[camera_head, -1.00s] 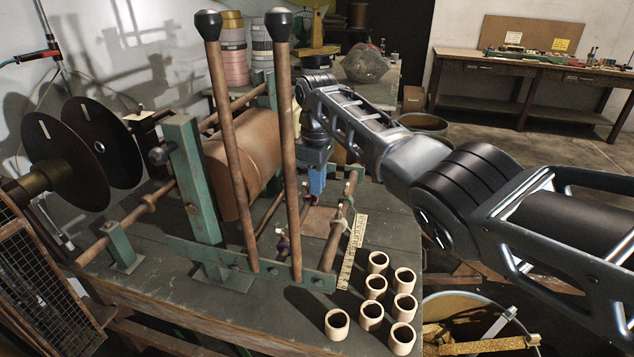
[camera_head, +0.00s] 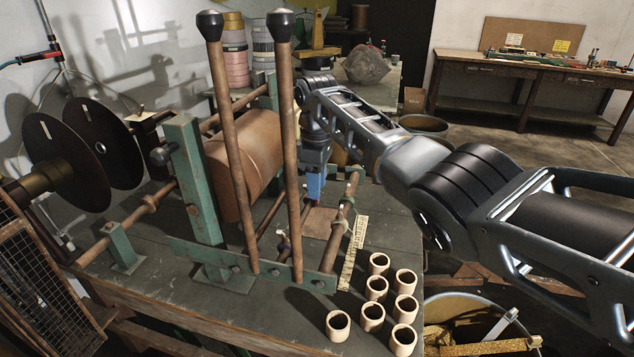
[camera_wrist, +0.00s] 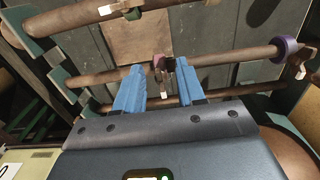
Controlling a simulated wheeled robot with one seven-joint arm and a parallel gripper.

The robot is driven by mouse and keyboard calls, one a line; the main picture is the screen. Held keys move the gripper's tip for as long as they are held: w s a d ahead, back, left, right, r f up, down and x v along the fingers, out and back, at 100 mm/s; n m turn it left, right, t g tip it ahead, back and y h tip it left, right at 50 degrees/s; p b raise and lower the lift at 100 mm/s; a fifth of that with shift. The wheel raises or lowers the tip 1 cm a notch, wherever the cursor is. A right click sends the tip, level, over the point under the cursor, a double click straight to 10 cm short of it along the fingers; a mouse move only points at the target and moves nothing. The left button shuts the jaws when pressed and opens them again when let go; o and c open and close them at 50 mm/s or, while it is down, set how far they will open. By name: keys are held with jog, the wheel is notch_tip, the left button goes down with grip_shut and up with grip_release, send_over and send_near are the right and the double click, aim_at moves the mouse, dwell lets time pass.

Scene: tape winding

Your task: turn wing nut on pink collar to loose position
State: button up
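My gripper (camera_wrist: 161,88) has two blue fingers standing apart, pointing down at the winding frame's rods. In the wrist view a small pinkish collar (camera_wrist: 158,62) sits on the middle rod, just beyond the gap between the fingertips. A dark piece and a brownish tab beside it look like its wing nut (camera_wrist: 168,64); its exact angle is too small to tell. The fingers do not visibly clamp it. In the head view my gripper (camera_head: 315,187) is low over the frame behind the upright wooden levers, and the pink collar cannot be made out there.
A purple collar (camera_wrist: 284,47) sits on the rod at right in the wrist view. A yellow ruler (camera_head: 353,252) and several wooden rings (camera_head: 372,317) lie on the bench right of the frame. Two tall wooden levers (camera_head: 289,150) and a brown drum (camera_head: 243,160) stand close to my gripper.

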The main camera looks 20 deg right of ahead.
jog(key=shift+r+b, duration=0.5)
jog(key=shift+r, duration=3.35)
jog(key=shift+c, duration=0.2)
